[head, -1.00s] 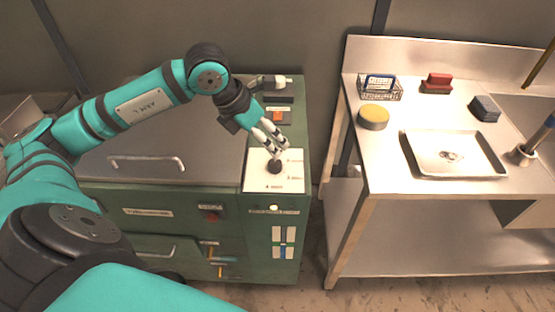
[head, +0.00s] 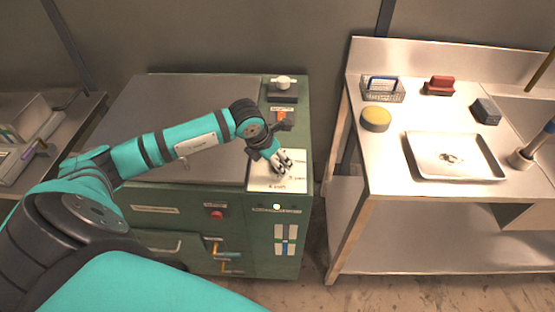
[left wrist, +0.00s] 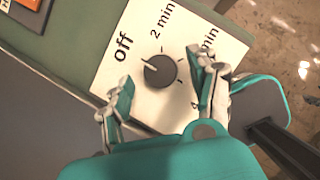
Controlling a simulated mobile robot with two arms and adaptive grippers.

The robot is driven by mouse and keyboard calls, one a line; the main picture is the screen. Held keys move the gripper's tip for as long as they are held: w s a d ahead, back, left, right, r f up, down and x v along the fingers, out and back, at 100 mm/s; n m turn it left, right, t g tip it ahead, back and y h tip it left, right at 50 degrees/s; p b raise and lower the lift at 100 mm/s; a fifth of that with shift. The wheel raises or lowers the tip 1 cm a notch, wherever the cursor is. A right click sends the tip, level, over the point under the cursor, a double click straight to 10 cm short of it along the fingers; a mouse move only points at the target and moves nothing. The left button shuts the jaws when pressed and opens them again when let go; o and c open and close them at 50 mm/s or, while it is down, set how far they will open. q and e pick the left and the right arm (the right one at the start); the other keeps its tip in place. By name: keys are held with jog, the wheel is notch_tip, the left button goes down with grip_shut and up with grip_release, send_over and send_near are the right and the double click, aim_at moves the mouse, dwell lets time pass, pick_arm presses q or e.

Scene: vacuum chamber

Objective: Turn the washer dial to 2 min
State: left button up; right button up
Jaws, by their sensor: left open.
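The washer dial (left wrist: 160,70) is a round dark knob on a white panel (left wrist: 180,25) marked Off, 2 min and other, partly covered labels. Its pale mark appears to point toward Off. The panel also shows in the head view (head: 258,183), on top of the green washer (head: 305,130); there the gripper hides the dial. My left gripper (head: 287,164) is open, above the panel. In the left wrist view its fingertips (left wrist: 160,86) stand to either side of the dial, with visible gaps; I cannot tell whether they reach down to knob height. My right gripper is not in view.
A steel table (head: 385,170) stands to the right across a gap, with a tray (head: 480,175), a wire basket (head: 382,95), a yellow round pad (head: 375,120) and small blocks. The washer's grey lid (head: 190,105) lies left of the panel. A white-topped fitting (head: 284,86) stands behind.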

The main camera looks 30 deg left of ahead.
pick_arm(q)
jog(key=shift+x, duration=1)
jog(key=c, duration=1.1)
